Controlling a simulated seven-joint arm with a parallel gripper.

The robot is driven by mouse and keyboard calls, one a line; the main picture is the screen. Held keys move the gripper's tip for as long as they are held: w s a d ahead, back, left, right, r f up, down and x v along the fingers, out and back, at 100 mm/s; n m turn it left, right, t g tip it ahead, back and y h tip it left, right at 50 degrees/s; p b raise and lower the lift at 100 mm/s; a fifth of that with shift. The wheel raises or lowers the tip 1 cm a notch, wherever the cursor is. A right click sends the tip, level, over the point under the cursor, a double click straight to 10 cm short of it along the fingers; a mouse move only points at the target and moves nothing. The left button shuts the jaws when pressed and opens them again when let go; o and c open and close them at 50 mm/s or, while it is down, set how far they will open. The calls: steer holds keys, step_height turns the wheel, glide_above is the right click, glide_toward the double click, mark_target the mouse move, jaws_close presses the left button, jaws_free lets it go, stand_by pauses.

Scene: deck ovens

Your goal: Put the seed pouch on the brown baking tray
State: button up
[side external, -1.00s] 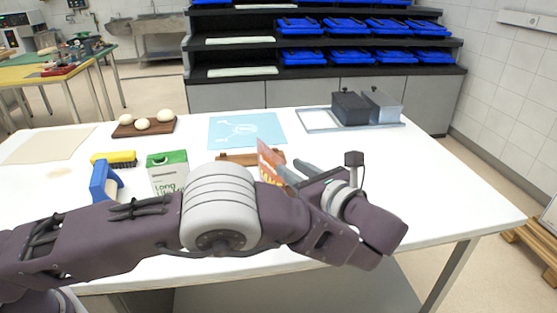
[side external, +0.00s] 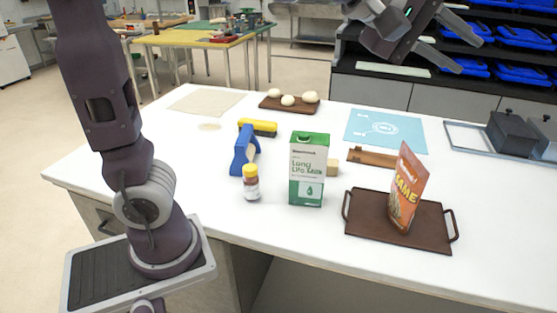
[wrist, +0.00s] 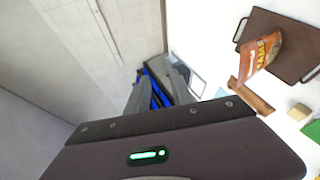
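The seed pouch (side external: 408,187), orange and red with "SAME" readable on it, stands nearly upright, leaning slightly, on the brown baking tray (side external: 365,222). In the wrist view the pouch (wrist: 260,55) is also on the tray (wrist: 266,20). The tray has a handle at each end. My gripper (side external: 462,46) is high above the table at the top of the side view, well apart from the pouch. Its two grey fingers are spread with nothing between them. They also show in the wrist view (wrist: 160,95).
Dough balls rest on a board (side external: 272,104). The front right table is clear.

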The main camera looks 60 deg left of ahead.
steer(key=s+a+f+m+g+y, duration=0.1)
steer(key=s+a+f+m+g, duration=0.1)
steer(key=s, duration=0.7)
steer(key=s+a+f+m+g+y, duration=0.1)
steer(key=s+a+f+m+g, duration=0.1)
steer(key=s+a+f+m, duration=0.2)
steer(key=s+a+f+m+g+y, duration=0.1)
steer(key=s+a+f+m+g, duration=0.2)
steer(key=s+f+m, duration=0.4)
steer(key=s+f, duration=0.3)
steer(key=s, duration=0.5)
steer(key=shift+a+f+m+y, duration=0.3)
steer(key=shift+f, duration=0.1)
